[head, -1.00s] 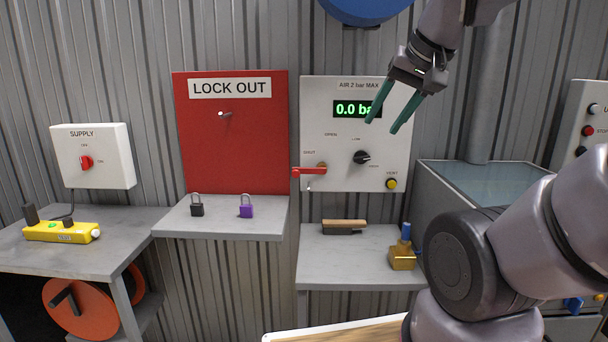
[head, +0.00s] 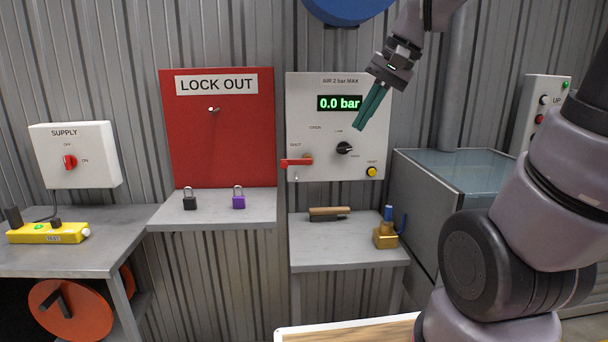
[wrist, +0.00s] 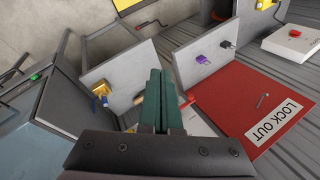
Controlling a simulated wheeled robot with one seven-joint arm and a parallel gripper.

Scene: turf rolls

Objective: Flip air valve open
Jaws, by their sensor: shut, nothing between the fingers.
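The red air valve lever (head: 296,162) lies level on the lower left of the white air panel (head: 310,125), pointing left from its brass pivot, by the SHUT label. The panel display (head: 339,103) reads 0.0 bar. My gripper (head: 360,126) is shut and empty, its green fingers together and pointing down, in front of the panel's upper right and apart from the lever.
The panel also has a black knob (head: 345,148) and a yellow button (head: 372,171). Left are the red lockout board (head: 217,140) and two padlocks. A water tank (head: 455,170) stands right.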

